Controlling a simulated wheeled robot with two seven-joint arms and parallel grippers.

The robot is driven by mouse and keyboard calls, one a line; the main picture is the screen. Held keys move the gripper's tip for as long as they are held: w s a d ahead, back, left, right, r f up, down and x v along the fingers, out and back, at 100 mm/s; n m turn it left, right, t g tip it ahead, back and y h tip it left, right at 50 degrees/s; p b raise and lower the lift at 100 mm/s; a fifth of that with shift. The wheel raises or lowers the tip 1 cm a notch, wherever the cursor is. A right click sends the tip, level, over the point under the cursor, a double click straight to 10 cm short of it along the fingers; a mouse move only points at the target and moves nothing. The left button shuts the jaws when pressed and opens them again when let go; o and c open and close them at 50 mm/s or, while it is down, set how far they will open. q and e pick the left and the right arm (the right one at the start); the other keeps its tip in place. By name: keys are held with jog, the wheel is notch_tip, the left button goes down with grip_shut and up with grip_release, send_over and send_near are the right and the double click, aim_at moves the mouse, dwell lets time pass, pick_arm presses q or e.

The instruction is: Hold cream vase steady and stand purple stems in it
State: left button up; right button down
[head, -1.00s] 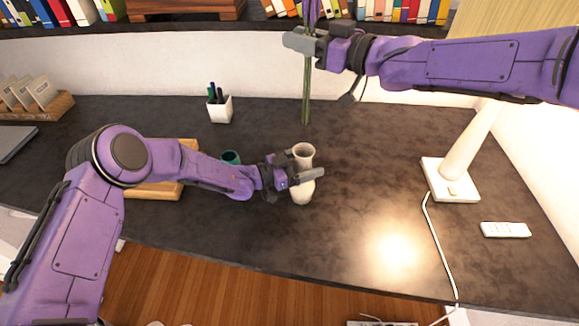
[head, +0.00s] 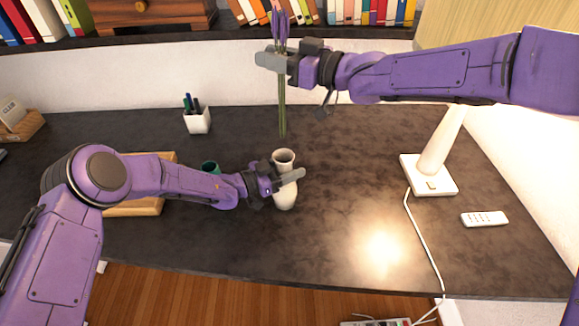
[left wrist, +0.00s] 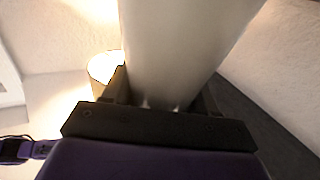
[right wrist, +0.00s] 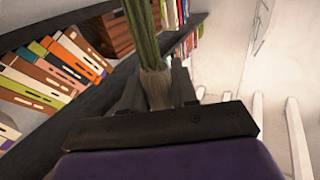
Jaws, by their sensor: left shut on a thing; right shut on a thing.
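The cream vase (head: 285,200) stands upright on the dark desk, its mouth open upward. My left gripper (head: 285,180) is shut on its neck from the side. In the left wrist view the pale vase (left wrist: 185,50) fills the space between the fingers. The purple stems (head: 282,110) hang upright, purple blooms on top and green ends down. My right gripper (head: 275,62) is shut on them near the blooms; its wrist view shows the green stems (right wrist: 145,40) between the fingers. In the head view the lower ends appear just above the vase mouth, apart from it; their depth is hard to judge.
A white pen cup (head: 197,121) stands behind. A lamp base (head: 428,175) and a remote (head: 484,219) lie right. A bookshelf (head: 220,30) runs along the back.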

notch_tip(320, 180, down, 11)
dwell(1.2)
jog(key=shift+r, duration=0.1)
jog(key=c, duration=0.8)
grip_release()
jog(key=v, duration=1.2)
